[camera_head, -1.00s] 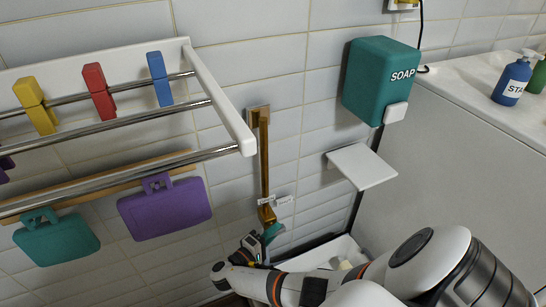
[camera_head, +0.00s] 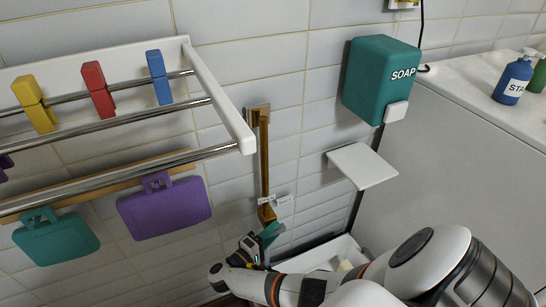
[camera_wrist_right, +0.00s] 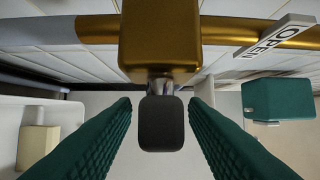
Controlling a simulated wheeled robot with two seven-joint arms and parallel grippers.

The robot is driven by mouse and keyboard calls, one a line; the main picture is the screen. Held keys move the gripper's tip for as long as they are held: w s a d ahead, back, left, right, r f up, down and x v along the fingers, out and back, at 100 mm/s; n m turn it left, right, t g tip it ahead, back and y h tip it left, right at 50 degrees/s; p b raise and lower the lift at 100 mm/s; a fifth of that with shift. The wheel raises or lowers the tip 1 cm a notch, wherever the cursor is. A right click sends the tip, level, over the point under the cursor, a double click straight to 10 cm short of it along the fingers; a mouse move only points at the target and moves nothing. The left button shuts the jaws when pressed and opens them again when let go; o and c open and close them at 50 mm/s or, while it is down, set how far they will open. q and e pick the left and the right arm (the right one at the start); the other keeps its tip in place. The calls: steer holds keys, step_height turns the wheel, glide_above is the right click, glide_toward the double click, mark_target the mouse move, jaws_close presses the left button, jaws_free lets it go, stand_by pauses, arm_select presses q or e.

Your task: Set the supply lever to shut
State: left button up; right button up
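The supply lever (camera_wrist_right: 160,123) is a dark, rounded handle on a short metal stem under the brass valve body (camera_wrist_right: 160,40). In the head view the brass valve (camera_head: 266,212) sits low on a brass pipe against the tiled wall; the lever is hidden there by my gripper. My right gripper (camera_wrist_right: 160,135) is open, with one teal ribbed finger on each side of the lever and a gap on both sides. It also shows in the head view (camera_head: 268,236), just below the valve. A white tag (camera_wrist_right: 277,34) reading OPEN is beside the valve. My left gripper is out of view.
A towel rack (camera_head: 222,98) with clips stands out at left, with a purple board (camera_head: 165,208) and a teal board (camera_head: 57,240) hanging below. A teal soap dispenser (camera_head: 375,80) and a white shelf (camera_head: 361,166) are on the wall to the right. A white basin (camera_head: 325,254) is below.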

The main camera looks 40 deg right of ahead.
steer(key=a+b, duration=0.1)
steer(key=a, duration=1)
steer(key=shift+s+b, duration=0.4)
steer(key=shift+s, duration=0.05)
steer(key=shift+a+f, duration=0.1)
steer(key=shift+f, duration=0.05)
